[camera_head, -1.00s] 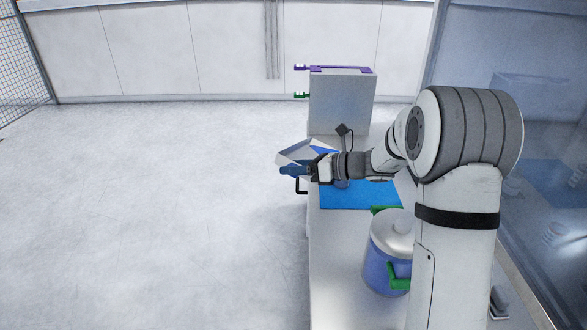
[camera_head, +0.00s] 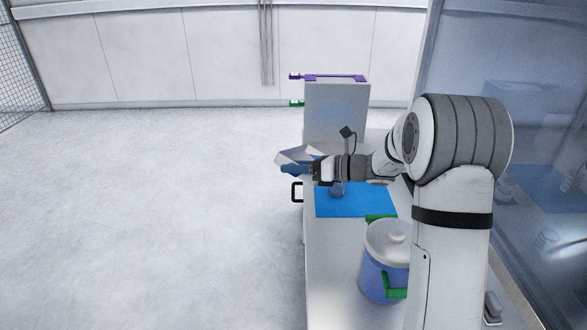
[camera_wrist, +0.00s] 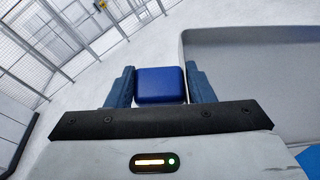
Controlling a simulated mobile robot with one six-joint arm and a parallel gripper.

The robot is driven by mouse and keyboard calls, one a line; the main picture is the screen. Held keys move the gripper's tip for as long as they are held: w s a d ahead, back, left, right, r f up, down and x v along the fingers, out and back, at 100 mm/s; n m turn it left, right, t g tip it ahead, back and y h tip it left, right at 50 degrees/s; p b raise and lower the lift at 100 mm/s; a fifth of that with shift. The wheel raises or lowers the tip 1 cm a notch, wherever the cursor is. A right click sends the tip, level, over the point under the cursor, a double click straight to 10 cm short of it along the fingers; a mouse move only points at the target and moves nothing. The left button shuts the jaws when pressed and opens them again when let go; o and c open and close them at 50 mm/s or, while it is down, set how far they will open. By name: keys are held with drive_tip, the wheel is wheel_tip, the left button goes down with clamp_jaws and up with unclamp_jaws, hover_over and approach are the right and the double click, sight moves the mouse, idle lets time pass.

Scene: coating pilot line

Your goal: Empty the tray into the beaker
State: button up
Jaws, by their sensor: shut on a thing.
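My gripper (camera_head: 291,169) is shut on the blue handle (camera_wrist: 160,84) of the tray, with one finger on each side of the handle in the wrist view. The grey tray (camera_head: 292,155) is held in the air by the left edge of the bench and looks tilted in the head view. Its pale wall and rim fill the upper right of the wrist view (camera_wrist: 250,36). Its contents are not visible. A see-through vessel, likely the beaker (camera_head: 337,190), stands on the blue mat (camera_head: 370,205), partly hidden behind my gripper and wrist.
A lidded blue pot (camera_head: 377,275) with green handles stands nearer on the bench (camera_head: 330,260). A grey box (camera_head: 336,112) with a purple bar stands at the back. A glass-like panel (camera_head: 540,120) is on the right. Open floor (camera_head: 150,220) lies to the left.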

drive_tip(key=shift+m+y, duration=0.7)
drive_tip(key=shift+y, duration=0.1)
drive_tip(key=shift+w+d+r+p, duration=0.25)
drive_tip(key=shift+d+r+p, duration=0.25)
drive_tip(key=shift+r, duration=0.3)
drive_tip(key=shift+w+d+r+p, duration=0.3)
drive_tip(key=shift+d+r+p, duration=0.15)
drive_tip(key=shift+r, duration=0.3)
drive_tip(key=shift+w+d+r+p, duration=0.25)
drive_tip(key=shift+d+r+p, duration=0.25)
drive_tip(key=shift+r, duration=0.3)
drive_tip(key=w+d+r+m+t+y+p, duration=0.3)
drive_tip(key=w+d+r+p, duration=0.4)
drive_tip(key=d, duration=0.5)
drive_tip(key=shift+r+m+y, duration=0.5)
drive_tip(key=shift+r+m, duration=0.5)
drive_tip(key=shift+m, duration=0.4)
idle(0.9)
drive_tip(key=shift+w, duration=0.1)
idle(1.2)
